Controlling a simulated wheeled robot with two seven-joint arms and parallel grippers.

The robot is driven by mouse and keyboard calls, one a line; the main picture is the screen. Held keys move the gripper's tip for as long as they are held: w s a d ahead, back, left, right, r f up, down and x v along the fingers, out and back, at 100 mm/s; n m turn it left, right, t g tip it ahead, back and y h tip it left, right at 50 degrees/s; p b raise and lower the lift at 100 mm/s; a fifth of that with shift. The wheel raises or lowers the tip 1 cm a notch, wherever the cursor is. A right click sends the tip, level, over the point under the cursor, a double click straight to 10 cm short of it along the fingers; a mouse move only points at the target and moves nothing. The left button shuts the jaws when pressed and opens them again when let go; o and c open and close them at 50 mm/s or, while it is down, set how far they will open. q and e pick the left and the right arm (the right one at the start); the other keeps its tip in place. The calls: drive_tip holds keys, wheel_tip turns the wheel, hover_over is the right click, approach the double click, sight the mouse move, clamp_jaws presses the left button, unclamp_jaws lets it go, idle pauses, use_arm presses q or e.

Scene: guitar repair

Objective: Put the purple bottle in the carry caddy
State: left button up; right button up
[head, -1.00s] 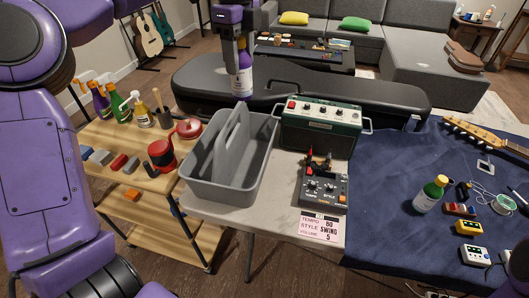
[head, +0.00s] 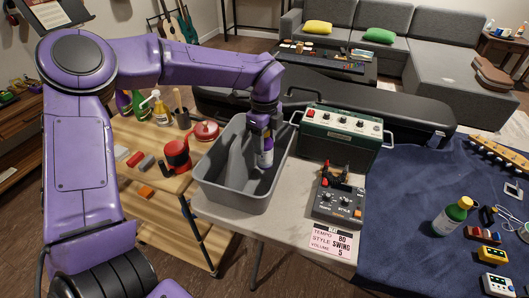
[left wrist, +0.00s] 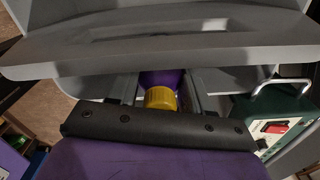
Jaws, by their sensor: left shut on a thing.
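The purple bottle (head: 267,159) has a white label. My left gripper (head: 265,139) is shut on it and holds it upright in the right-hand compartment of the grey carry caddy (head: 228,199). The caddy's central handle divider stands to the left of the bottle. I cannot tell whether the bottle's base touches the caddy floor. In the left wrist view, the bottle's yellow cap (left wrist: 160,98) shows between the fingers, next to the caddy's handle (left wrist: 165,38). My right gripper is out of view.
The caddy stands on a light table, beside a green amplifier (head: 343,136) and a grey pedal box (head: 338,203).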

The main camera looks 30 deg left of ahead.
use_arm(q)
wheel_tip(320, 180, down, 5)
drive_tip(key=shift+w, duration=0.1)
drive_tip(key=shift+f, duration=0.2)
drive_tip(key=o, duration=1.2)
drive_tip(key=shift+c, duration=0.2)
drive_tip(key=shift+r, duration=0.1)
wheel_tip(320, 180, up, 12)
drive_tip(key=shift+r, duration=0.15)
